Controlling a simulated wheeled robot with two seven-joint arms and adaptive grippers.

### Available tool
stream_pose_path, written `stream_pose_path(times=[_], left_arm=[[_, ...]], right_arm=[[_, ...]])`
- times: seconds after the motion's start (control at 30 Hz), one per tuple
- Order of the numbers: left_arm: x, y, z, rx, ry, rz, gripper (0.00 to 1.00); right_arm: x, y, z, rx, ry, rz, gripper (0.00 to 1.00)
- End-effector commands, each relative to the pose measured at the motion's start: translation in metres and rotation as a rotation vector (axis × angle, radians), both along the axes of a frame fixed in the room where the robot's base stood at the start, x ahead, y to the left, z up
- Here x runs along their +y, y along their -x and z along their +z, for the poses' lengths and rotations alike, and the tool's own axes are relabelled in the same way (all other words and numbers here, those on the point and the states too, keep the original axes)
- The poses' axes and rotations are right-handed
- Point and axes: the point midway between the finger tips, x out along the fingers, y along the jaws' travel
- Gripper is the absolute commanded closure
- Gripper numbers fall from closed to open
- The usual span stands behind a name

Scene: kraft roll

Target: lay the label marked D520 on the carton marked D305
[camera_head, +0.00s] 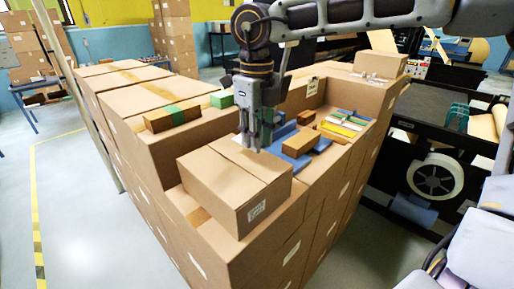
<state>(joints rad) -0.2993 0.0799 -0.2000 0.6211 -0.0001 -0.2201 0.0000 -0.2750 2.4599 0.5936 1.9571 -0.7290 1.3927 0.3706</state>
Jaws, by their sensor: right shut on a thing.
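My right gripper (250,146) comes down from the upper right and points straight down. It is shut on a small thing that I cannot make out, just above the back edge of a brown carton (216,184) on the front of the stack. That carton has a white printed label (257,211) on its front face; its print is too small to read. I cannot tell which carton is marked D305 or where the label D520 is. My left gripper is not in view.
Large cartons (140,93) form the stack. Blue, green, yellow and white flat pieces (340,128) lie right of the gripper, with a small brown box (300,143). A dark machine (440,110) stands at the right.

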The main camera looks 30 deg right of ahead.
Motion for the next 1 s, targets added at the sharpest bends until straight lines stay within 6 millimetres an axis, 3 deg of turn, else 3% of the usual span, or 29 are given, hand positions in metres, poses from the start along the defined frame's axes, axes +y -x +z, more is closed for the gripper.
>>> stream_pose_path(times=[0.33, 0.87, 0.9, 1.0], left_arm=[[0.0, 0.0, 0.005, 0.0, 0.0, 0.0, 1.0], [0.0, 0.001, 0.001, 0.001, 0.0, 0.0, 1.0], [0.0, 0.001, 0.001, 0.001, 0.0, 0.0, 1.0], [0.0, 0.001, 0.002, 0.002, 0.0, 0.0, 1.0]], right_arm=[[0.0, 0.0, -0.032, 0.002, 0.0, 0.0, 0.86], [0.0, 0.0, -0.038, 0.0, 0.0, 0.0, 0.86], [0.0, 0.0, -0.038, 0.0, 0.0, 0.0, 0.71], [0.0, 0.0, -0.037, 0.0, 0.0, 0.0, 0.58]])
